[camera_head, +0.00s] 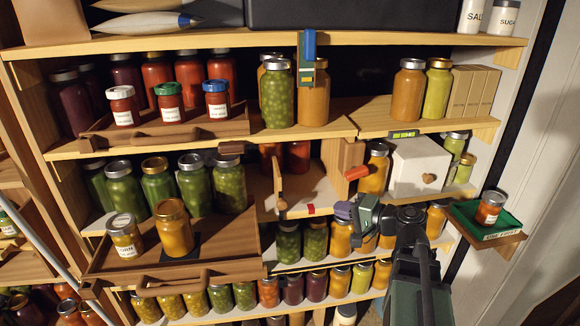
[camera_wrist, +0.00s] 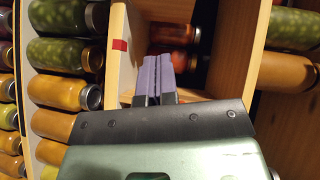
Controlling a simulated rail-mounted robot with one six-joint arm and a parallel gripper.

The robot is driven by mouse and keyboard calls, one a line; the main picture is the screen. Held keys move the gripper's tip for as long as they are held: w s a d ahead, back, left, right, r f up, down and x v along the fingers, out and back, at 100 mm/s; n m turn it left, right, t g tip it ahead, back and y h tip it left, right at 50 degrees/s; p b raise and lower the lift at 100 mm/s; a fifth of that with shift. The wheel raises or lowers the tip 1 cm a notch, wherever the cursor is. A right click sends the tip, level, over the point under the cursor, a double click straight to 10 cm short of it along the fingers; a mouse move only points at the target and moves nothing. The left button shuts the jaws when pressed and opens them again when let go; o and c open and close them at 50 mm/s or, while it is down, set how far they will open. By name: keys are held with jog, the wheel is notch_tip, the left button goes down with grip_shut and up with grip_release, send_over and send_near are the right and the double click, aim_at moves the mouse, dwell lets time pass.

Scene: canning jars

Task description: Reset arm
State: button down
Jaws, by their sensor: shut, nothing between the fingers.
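My gripper (camera_head: 345,210) is in front of the shelves, right of the lower pull-out tray, near the small wooden compartment with a red mark. In the wrist view its two purple-tipped fingers (camera_wrist: 158,78) are together and empty. They point toward the opening of the wooden compartment (camera_wrist: 125,60), where red jars (camera_wrist: 172,34) stand in the dark. I cannot tell from these views exactly how far the fingertips are from the compartment's edge. My arm comes up from the lower right in the head view.
An upper tray (camera_head: 165,138) holds three labelled jars. A lower tray (camera_head: 215,268) holds two yellow jars. A white box (camera_head: 419,167) with a round knob stands at right. A green-lined side shelf (camera_head: 475,220) holds one jar (camera_head: 490,208). Jars crowd the shelves around my gripper.

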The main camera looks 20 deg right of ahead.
jog(key=s+a+f+n+g+h+p, duration=0.45)
jog(key=s+f+g, duration=0.25)
jog(key=g, duration=0.2)
jog(key=s+a+r+n+g+h+p, duration=0.3)
jog(key=a+h+p, duration=0.2)
jog(key=a, duration=0.4)
jog(key=shift+r+n+p, duration=0.35)
jog(key=shift+p, duration=0.25)
jog(key=shift+h, duration=0.25)
